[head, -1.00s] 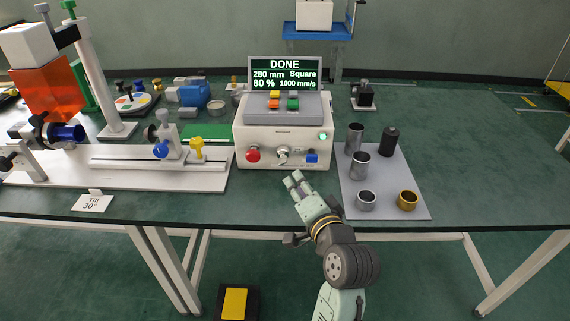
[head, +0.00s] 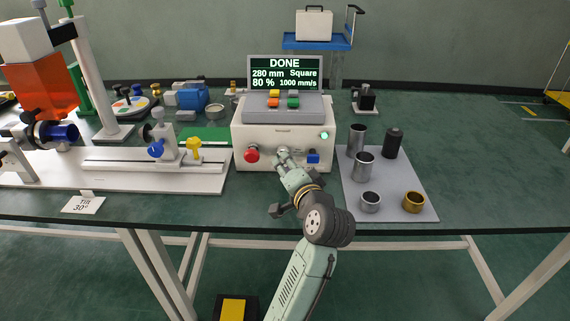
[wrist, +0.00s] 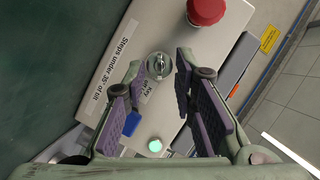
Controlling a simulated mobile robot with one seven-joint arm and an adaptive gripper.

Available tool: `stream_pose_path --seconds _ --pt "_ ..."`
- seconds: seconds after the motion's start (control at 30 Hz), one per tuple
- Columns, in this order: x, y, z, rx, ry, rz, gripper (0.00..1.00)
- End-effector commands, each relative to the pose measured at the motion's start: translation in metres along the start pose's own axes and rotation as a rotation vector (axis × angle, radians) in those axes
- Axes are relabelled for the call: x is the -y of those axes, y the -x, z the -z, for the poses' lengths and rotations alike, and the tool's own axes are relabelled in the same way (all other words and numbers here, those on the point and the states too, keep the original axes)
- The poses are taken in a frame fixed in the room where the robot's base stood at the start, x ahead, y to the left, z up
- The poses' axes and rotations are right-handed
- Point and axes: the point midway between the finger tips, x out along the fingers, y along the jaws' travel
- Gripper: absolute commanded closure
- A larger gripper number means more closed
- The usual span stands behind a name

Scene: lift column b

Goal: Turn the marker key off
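The marker control box (head: 268,146) stands on the bench, with its screen (head: 285,73) reading DONE. Its key switch (head: 284,151) is on the front panel, mostly hidden by my gripper in the head view. In the wrist view the round metal key switch (wrist: 158,66) with its key label lies just ahead of the fingertips, between their lines. My gripper (wrist: 156,72) is open and empty, its purple pads apart on either side of the key. I cannot tell whether the fingers touch it.
A red emergency button (head: 251,154) is left of the key, and a blue switch (head: 313,157) and a lit green lamp (head: 324,135) are to the right. A grey mat (head: 400,206) with several metal cups is farther right. A slide fixture (head: 160,160) is at left.

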Motion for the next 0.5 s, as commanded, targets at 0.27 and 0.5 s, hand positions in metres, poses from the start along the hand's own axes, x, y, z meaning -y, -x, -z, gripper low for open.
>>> stream_pose_path --seconds 0.27,0.5 --pt "-0.0004 -0.0122 -0.0001 -0.001 0.001 -0.001 0.75" --pt "-0.0005 -0.0119 -0.0001 -0.001 0.001 -0.001 0.80"
